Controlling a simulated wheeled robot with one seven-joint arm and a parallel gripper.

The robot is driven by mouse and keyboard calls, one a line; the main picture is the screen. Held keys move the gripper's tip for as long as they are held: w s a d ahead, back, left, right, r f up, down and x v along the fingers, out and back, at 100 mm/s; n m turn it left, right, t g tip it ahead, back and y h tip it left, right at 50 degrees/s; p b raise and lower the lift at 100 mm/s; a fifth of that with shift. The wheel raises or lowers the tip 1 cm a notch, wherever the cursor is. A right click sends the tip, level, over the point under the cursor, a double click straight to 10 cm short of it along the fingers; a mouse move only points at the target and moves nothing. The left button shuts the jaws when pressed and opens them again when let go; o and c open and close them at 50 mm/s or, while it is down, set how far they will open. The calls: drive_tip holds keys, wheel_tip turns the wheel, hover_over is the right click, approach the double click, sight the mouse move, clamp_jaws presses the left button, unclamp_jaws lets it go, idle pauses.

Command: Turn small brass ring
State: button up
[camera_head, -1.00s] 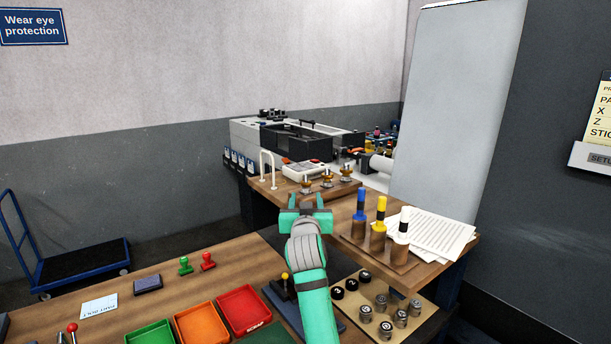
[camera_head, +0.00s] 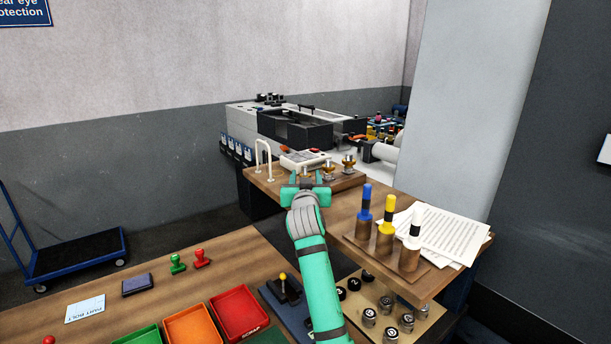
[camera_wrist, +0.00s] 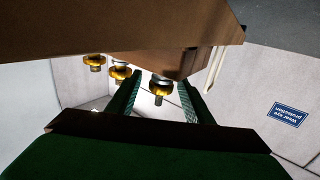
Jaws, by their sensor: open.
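Three brass rings stand on dark stems in a row on a wooden base (camera_head: 350,181) on the raised bench. In the head view I see the middle one (camera_head: 328,172) and the right one (camera_head: 348,162); the left one is mostly hidden behind my gripper (camera_head: 305,182). In the wrist view, which is upside down, one brass ring (camera_wrist: 160,81) shows between my open fingers, beyond the tips. Two others, the farther brass ring (camera_wrist: 96,60) and the middle ring, show to its left. I cannot tell which is smallest, nor whether a finger touches one.
A white looped rail (camera_head: 263,155) stands left of the rings. A white control box (camera_head: 303,158) and a grey machine (camera_head: 290,125) are behind. Coloured trays (camera_head: 238,312) are on the front bench.

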drive_tip(key=shift+a, duration=0.1)
drive_tip(key=c, duration=1.1)
drive_tip(key=shift+o, duration=0.2)
drive_tip(key=shift+w, duration=0.1)
drive_tip(key=shift+a+r+m+h, duration=0.15)
drive_tip(key=shift+m+h, duration=0.15)
drive_tip(key=shift+h, duration=0.5)
drive_tip(key=shift+m+h, duration=0.8)
drive_tip(key=shift+h, duration=0.1)
drive_tip(key=shift+m+g+h, duration=0.95)
drive_tip(key=shift+m+h, duration=0.4)
drive_tip(key=shift+h, duration=0.55)
drive_tip(key=shift+m+g+h, duration=0.95)
drive_tip(key=shift+m+h, duration=0.4)
drive_tip(key=shift+h, duration=0.85)
